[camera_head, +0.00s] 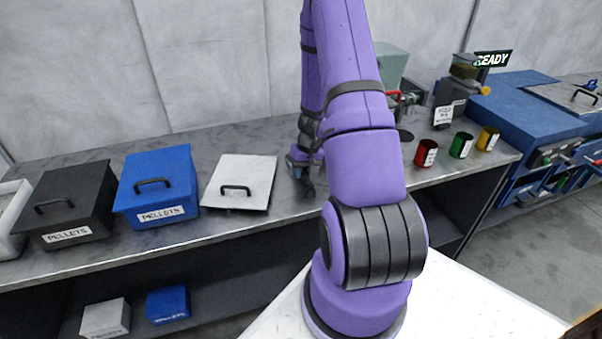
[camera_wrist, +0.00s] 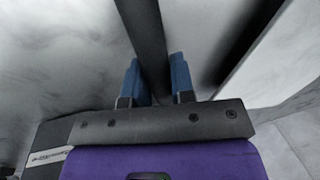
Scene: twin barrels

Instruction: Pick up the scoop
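I cannot make out a scoop in either view; my arm hides part of the counter. My gripper (camera_head: 302,183) is low over the counter's front part, just right of a white lid-like panel with a black handle (camera_head: 254,177). In the wrist view my gripper (camera_wrist: 154,72) shows two blue fingertips set apart.
The grey counter (camera_head: 130,245) carries a black pellets box (camera_head: 85,190) and a blue pellets box (camera_head: 170,175) at left. Red (camera_head: 426,153), green (camera_head: 461,145) and yellow (camera_head: 487,138) cups stand at right near a dispenser (camera_head: 458,90). Small boxes sit on the lower shelf.

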